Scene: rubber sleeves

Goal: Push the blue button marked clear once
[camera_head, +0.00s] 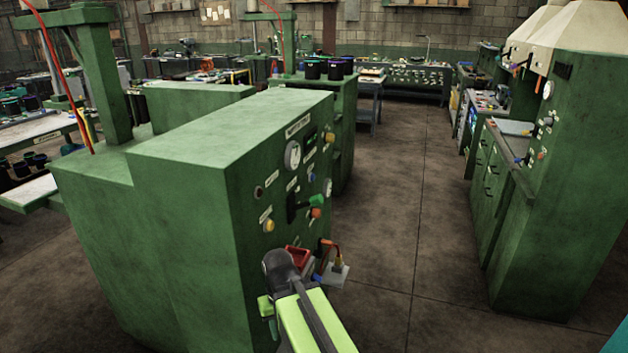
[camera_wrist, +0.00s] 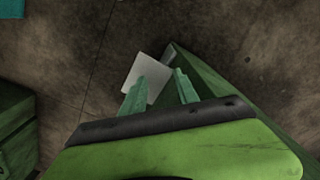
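The green machine's control panel (camera_head: 284,215) carries gauges, knobs and small labels, too small to read. A small blue spot (camera_head: 297,189) on the panel may be the blue button; I cannot read "clear" on it. Another blue piece (camera_head: 318,277) shows low beside my arm, and I cannot tell what it is. In the wrist view my gripper (camera_wrist: 162,77) has its two green fingers apart with nothing held between them. A pale plate (camera_wrist: 145,72) lies beyond the fingers, and the machine's green edge (camera_wrist: 196,66) is to their right. My arm hides the panel's lower part in the head view.
A red tray (camera_head: 297,256) and a pale plate with an orange-handled tool (camera_head: 335,262) stick out low on the panel side. Green cabinets (camera_head: 555,190) stand on the right. The concrete floor (camera_head: 410,220) between them is clear.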

